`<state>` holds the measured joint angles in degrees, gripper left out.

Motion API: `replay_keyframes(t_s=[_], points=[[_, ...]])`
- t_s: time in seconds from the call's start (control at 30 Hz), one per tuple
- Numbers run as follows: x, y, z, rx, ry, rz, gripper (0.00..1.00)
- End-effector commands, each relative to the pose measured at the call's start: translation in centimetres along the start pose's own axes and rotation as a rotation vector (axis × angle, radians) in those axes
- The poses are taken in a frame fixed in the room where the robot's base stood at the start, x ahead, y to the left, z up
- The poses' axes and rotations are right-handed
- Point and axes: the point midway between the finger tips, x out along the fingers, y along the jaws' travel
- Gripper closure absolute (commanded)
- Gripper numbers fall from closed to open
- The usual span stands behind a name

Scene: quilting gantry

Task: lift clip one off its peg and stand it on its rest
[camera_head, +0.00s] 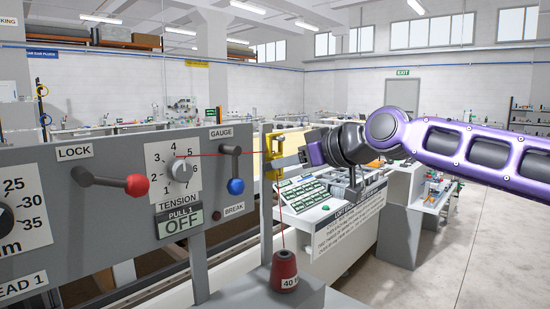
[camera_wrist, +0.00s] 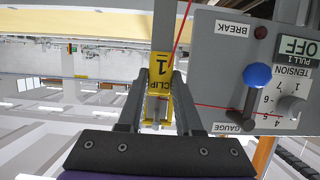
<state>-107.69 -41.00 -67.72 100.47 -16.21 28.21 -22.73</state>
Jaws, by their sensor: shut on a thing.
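Clip one is a yellow clip marked "CLIP 1" (camera_wrist: 161,72), between my fingers in the wrist view. In the head view the yellow clip (camera_head: 274,146) is upright beside a grey post at the panel's right end. My gripper (camera_wrist: 160,80) is shut on it; in the head view my gripper (camera_head: 282,160) reaches in from the right. A red thread (camera_head: 225,154) runs from the tension dial to the clip and down to a dark red cone (camera_head: 285,270). The peg is not clearly visible, and I cannot tell whether the clip still touches it. I cannot make out the rest.
The grey panel (camera_head: 105,215) carries a red-knobbed lock lever (camera_head: 137,185), a tension dial (camera_head: 181,171), a blue-knobbed gauge lever (camera_head: 236,186) and a display reading "OFF" (camera_head: 180,224). A white console (camera_head: 345,215) stands behind the clip. Open floor (camera_head: 470,250) lies at the right.

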Motion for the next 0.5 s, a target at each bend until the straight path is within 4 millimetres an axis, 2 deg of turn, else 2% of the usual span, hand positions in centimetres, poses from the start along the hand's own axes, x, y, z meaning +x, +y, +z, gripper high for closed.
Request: replay_keyframes(t_s=[0.5], points=[[-0.5,0.0,-1.4,0.0,0.001,0.0,1.0]])
